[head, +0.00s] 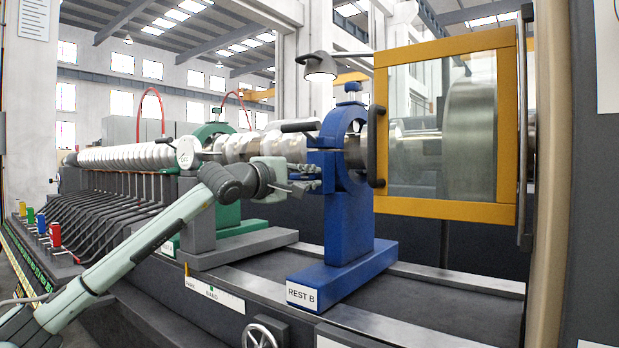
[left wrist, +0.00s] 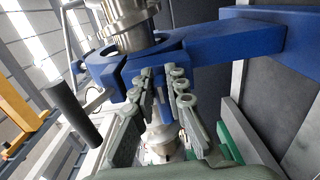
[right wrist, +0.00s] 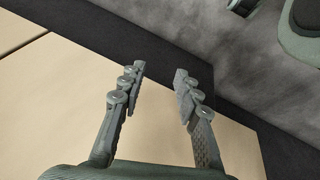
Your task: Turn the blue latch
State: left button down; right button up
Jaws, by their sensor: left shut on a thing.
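The blue rest labelled REST B (head: 346,225) stands upright on the rails around the steel shaft. A blue latch piece (head: 325,158) juts from its near left side, partly hidden by my gripper. My left gripper (head: 306,180) reaches it from the left. In the left wrist view its fingers (left wrist: 163,88) are shut on a narrow blue part beneath the blue ring (left wrist: 105,68). My right gripper (right wrist: 157,85) is open and empty above a beige surface.
A green rest (head: 214,131) stands behind to the left. A yellow-framed door (head: 445,212) with a black handle (head: 378,148) is close on the right. A black grip (head: 300,125) sticks out above my left gripper. Coloured levers (head: 54,235) stand at far left.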

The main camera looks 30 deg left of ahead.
dwell(0.5)
pick_arm(q)
jog(key=c, duration=1.5)
grip_release()
jog(key=shift+c, duration=0.2)
jog(key=s, duration=1.2)
jog(key=shift+a, duration=0.45)
